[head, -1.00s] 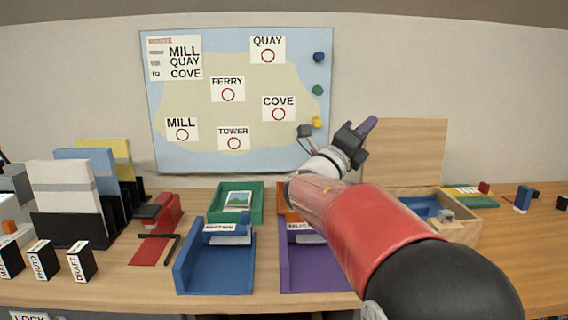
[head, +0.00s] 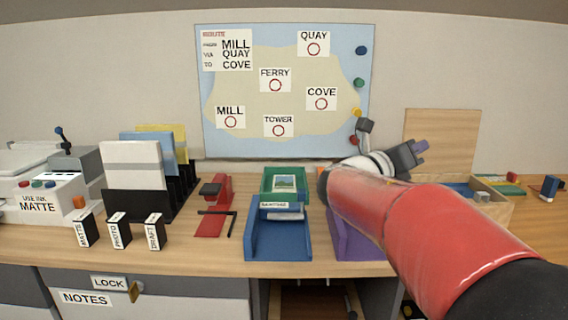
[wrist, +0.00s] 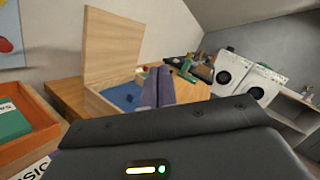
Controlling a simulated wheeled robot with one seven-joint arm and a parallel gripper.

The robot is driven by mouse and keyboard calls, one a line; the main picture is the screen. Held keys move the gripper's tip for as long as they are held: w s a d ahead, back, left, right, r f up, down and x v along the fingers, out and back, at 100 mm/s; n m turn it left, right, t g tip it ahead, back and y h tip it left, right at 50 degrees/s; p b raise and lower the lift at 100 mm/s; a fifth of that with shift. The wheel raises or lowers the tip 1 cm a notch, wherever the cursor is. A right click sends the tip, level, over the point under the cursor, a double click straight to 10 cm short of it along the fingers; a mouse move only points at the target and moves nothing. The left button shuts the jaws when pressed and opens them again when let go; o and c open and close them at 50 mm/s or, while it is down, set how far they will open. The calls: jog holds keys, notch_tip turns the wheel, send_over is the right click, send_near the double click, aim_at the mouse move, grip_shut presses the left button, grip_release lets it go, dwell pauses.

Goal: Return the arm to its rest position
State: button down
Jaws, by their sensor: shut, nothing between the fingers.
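My gripper (head: 420,147) is raised above the back right of the desk, in front of the wall and left of the open box's lid. In the wrist view its purple fingers (wrist: 158,88) are together with nothing between them. My red arm reaches in from the lower right in the head view and hides part of the purple tray (head: 350,240) and the desk behind it. The gripper touches nothing that I can see.
An open wooden box (head: 495,207) with a raised lid (head: 440,140) stands at right. A blue tray (head: 278,243) and green tray (head: 269,189) lie left of my arm. A map board (head: 285,90) hangs behind. Folders, a red stapler-like thing (head: 210,212) and a printer (head: 45,205) stand further left.

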jog(key=s+d+f+m+g+y, duration=0.1)
jog(key=s+f+m+g+y, duration=0.6)
jog(key=s+f+m, duration=0.95)
jog(key=s+a+f+m+t+y, duration=0.2)
jog(key=s+a+f+m+y, duration=0.6)
jog(key=s+a+m+y, duration=0.2)
jog(key=s+a+m, duration=0.2)
jog(key=m, duration=0.2)
jog(key=shift+a+f+t, duration=0.15)
jog(key=shift+f+t, duration=0.15)
jog(key=shift+f, duration=0.05)
